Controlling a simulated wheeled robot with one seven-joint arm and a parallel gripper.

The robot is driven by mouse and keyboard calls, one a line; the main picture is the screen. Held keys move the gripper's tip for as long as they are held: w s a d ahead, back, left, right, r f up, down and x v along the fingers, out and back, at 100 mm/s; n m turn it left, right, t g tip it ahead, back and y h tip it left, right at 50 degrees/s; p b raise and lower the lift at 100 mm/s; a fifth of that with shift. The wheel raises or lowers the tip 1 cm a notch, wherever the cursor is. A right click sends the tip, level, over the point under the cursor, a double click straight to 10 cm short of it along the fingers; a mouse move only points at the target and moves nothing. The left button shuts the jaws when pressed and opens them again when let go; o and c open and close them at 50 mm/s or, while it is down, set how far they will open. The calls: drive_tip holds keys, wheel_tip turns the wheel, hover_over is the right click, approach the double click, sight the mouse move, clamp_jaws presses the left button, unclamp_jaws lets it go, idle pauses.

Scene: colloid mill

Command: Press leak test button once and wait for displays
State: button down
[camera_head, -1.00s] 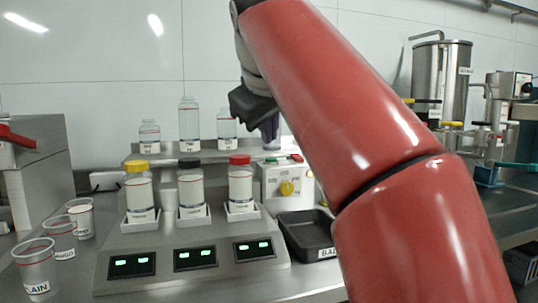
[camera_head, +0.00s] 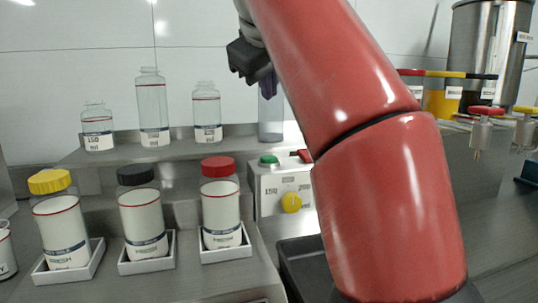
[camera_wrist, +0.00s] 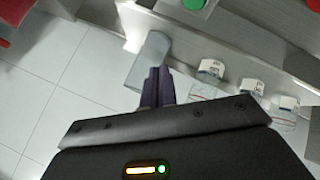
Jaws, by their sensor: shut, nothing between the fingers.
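A grey control box (camera_head: 283,195) stands right of the jars on the bench, partly hidden by my arm. It has a green button (camera_head: 268,160) on top, a red part (camera_head: 303,156) beside it and a yellow knob (camera_head: 291,202) on its front. I cannot read which control is the leak test button. My gripper (camera_head: 268,88) is shut and empty, above and behind the box, with its purple fingers together. In the wrist view the fingers (camera_wrist: 158,88) point toward the shelf edge, and the green button (camera_wrist: 193,4) shows at the top edge. No display is in view.
Jars with yellow (camera_head: 50,181), black (camera_head: 135,175) and red (camera_head: 218,167) lids stand in white trays. Clear bottles stand on the shelf (camera_head: 175,152) behind. A clear cylinder (camera_head: 271,118) is just below my gripper. A dark tray (camera_head: 302,262) lies before the box.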

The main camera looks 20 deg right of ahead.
drive_tip(key=shift+f, duration=0.1)
drive_tip(key=b, duration=0.3)
hover_over(269, 159)
wheel_tip(269, 159, down, 8)
drive_tip(key=shift+r, duration=0.15)
drive_tip(key=shift+f+b, duration=0.3)
drive_tip(key=shift+f, duration=0.2)
drive_tip(key=shift+f, duration=0.1)
idle(1.6)
drive_tip(key=shift+f, duration=0.3)
drive_tip(key=shift+f+b, duration=0.55)
drive_tip(key=shift+b, duration=0.05)
idle(0.5)
drive_tip(key=shift+r, duration=0.1)
drive_tip(key=shift+r+p, duration=0.9)
drive_tip(key=shift+p, duration=0.15)
